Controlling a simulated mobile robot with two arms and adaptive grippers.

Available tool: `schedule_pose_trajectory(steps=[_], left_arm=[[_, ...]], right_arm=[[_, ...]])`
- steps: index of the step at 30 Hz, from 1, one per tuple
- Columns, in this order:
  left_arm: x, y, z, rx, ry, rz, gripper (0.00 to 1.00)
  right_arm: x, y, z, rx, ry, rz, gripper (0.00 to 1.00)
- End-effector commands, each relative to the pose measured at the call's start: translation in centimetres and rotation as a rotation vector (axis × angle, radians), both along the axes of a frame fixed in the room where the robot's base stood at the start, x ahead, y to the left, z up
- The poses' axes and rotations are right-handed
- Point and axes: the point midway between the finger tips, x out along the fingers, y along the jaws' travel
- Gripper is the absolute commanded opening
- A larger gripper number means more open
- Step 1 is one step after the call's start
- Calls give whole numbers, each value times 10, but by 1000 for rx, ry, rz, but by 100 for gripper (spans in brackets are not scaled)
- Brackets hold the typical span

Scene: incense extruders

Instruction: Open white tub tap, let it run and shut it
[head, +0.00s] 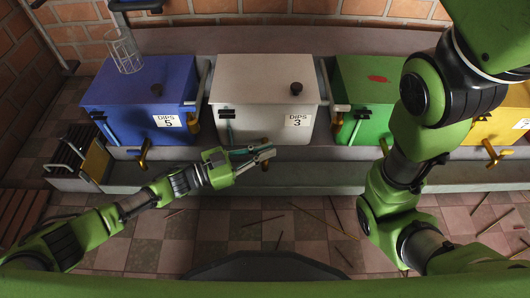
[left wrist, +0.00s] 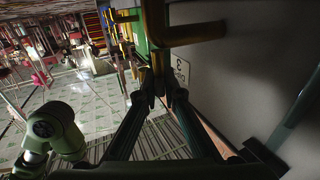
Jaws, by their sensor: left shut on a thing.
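The white tub (head: 262,82), labelled DIPS 3, stands in the middle of the row in the head view. Its brass tap (left wrist: 190,28) crosses the top of the left wrist view beside the tub's pale wall (left wrist: 235,75). My left gripper (head: 262,154) is at the tub's lower front, and its fingers hide most of the tap in the head view. In the left wrist view its two fingers (left wrist: 164,92) close together on the tap's brass handle. I cannot tell from these frames whether liquid runs. My right gripper is out of view.
A blue tub (head: 135,85) stands left of the white one; a green tub (head: 365,90) and a yellow tub (head: 500,128) stand right. A grey ledge (head: 320,177) runs below the taps. Thin sticks (head: 300,212) lie scattered on the tiled floor.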

Motion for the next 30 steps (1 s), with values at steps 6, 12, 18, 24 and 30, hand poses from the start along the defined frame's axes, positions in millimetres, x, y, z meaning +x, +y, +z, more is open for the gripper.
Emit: schedule_pose_trajectory(steps=[6, 12, 18, 24, 30], left_arm=[[3, 2, -6, 4, -4, -179, 0], [2, 1, -6, 3, -1, -307, 0], [1, 1, -4, 1, 0, -387, 0], [0, 1, -2, 0, 1, -423, 0], [0, 1, -1, 0, 1, -430, 0]], right_arm=[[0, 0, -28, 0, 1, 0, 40], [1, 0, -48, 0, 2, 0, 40], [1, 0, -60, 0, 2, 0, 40], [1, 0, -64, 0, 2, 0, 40], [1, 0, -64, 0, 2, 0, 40]])
